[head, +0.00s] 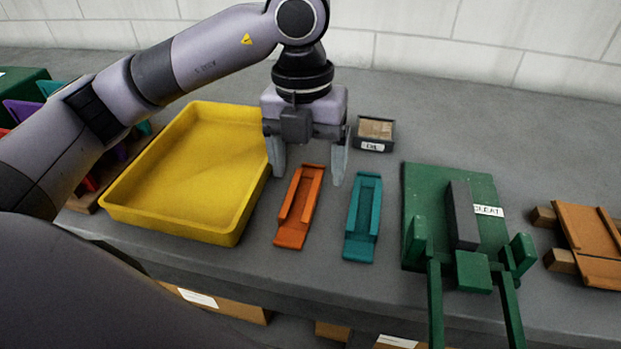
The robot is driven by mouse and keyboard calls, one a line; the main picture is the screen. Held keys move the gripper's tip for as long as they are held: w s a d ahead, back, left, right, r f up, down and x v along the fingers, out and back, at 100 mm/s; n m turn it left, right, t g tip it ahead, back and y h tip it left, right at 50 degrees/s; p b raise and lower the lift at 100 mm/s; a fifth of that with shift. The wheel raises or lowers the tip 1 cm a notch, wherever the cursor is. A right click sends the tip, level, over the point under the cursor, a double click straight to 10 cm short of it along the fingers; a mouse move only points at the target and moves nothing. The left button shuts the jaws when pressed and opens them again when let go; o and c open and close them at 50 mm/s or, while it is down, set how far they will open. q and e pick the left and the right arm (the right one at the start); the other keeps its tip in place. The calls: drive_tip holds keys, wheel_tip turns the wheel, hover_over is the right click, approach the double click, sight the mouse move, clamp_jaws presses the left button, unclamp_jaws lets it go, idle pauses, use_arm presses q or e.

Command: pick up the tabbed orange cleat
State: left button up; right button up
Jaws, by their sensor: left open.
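The tabbed orange cleat (299,207) is a long, narrow channel piece with raised sides. It lies flat on the grey bench, right of the yellow tray, with its long side running from front to back. My left gripper (308,180) is open, with its fingers pointing down above the far end of the orange cleat. One finger shows to the left of the cleat and the other to the right. Nothing shows between the fingers, and I cannot tell the exact height above the cleat. My right gripper is not in view.
A teal cleat (363,217) lies close to the right. A yellow tray (226,231) stands at left, a small dark box (374,133) behind. A green fixture (420,185) labelled CLEAT and an orange-brown panel (592,240) on wooden blocks are further right. Bare bench lies behind.

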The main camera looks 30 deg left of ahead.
sight(302, 201)
use_arm(q)
drive_tip(key=shift+y, duration=0.3)
drive_tip(key=f, duration=0.2)
drive_tip(key=a+f, duration=0.1)
drive_tip(key=f, duration=0.3)
drive_tip(key=shift+w+a+f+p, duration=0.2)
drive_tip(key=shift+w+a+p, duration=0.15)
drive_tip(key=shift+w, duration=0.05)
drive_tip(key=c, duration=1.2)
